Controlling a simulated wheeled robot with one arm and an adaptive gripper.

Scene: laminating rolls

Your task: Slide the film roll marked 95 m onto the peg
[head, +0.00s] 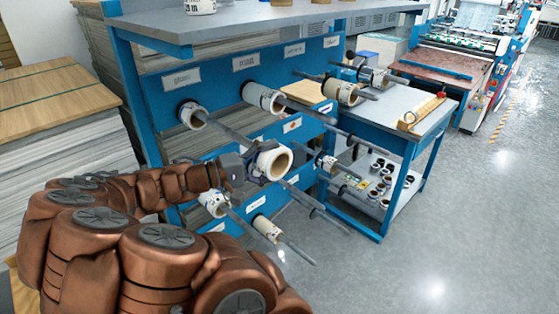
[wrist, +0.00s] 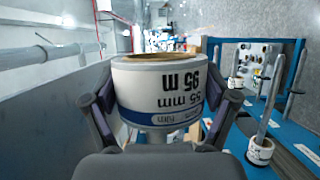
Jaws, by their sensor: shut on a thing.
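The film roll marked 95 m (wrist: 160,92) is a white cylinder with a blue band and a brown core end. In the wrist view its print, "95 m" and "55 mm", reads upside down. My gripper (wrist: 158,105) is shut on it, one finger on each side. In the head view the held roll (head: 274,161) is in front of the blue rack, its open end facing right and toward the camera. A grey peg (head: 302,197) shows below and right of it; I cannot tell whether they are in line. The roll's far side is hidden.
The blue rack (head: 160,88) carries several grey pegs, with other rolls such as one at upper left (head: 194,115) and one at lower middle (head: 267,228). Pegs stick out close around my gripper. A side table (head: 400,100) stands right. The floor (head: 430,230) at right is clear.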

